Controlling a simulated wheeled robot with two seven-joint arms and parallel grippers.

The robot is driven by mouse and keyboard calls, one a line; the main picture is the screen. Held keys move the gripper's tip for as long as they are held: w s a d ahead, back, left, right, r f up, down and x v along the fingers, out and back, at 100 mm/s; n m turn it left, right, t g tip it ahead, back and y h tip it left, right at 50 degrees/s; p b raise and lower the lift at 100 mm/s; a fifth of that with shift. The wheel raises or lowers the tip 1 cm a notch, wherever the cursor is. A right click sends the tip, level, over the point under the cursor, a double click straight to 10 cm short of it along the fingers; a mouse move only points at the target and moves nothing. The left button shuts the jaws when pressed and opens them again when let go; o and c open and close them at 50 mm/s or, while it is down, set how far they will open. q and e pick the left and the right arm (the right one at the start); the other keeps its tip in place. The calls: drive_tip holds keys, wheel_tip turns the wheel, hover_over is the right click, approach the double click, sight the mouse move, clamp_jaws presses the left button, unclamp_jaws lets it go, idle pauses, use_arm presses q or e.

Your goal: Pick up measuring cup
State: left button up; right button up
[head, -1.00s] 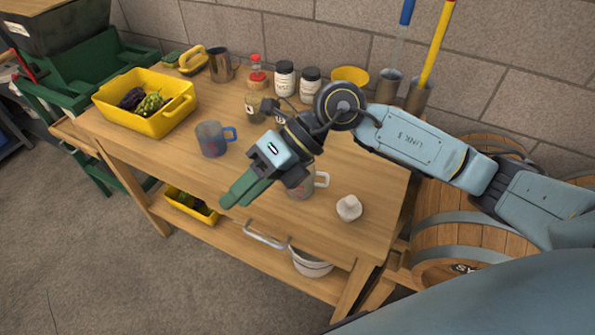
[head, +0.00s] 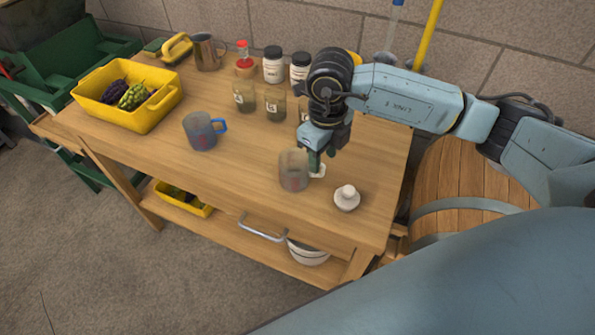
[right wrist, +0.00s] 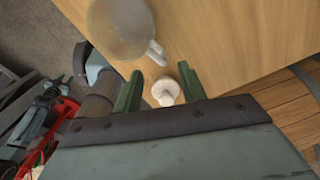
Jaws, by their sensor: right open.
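A translucent grey measuring cup (head: 293,171) with a pale handle and a red mark stands upright on the wooden table. A second, similar cup (head: 202,131) with a blue handle stands farther left. My right gripper (head: 315,160) is open at the handle side of the pale-handled cup, its fingers pointing down. In the right wrist view, this cup (right wrist: 120,30) lies ahead of the open green fingers (right wrist: 160,80), and its handle reaches toward the gap between them. Contact cannot be told. My left gripper is not in view.
A white knobbed object (head: 347,198) stands close to the right gripper; it appears between the fingers in the wrist view (right wrist: 166,91). Several jars, including a black-lidded one (head: 273,66), stand behind. A yellow crate (head: 150,118) holds dark and green produce. The table's front left is clear.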

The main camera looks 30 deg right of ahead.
sight(322, 165)
wheel_tip(322, 165, down, 6)
drive_tip(key=shift+w+d+r, duration=0.1)
drive_tip(key=shift+w+r, duration=0.05)
drive_tip(key=shift+r, duration=0.05)
drive_tip(key=shift+c, duration=0.4)
clamp_jaws()
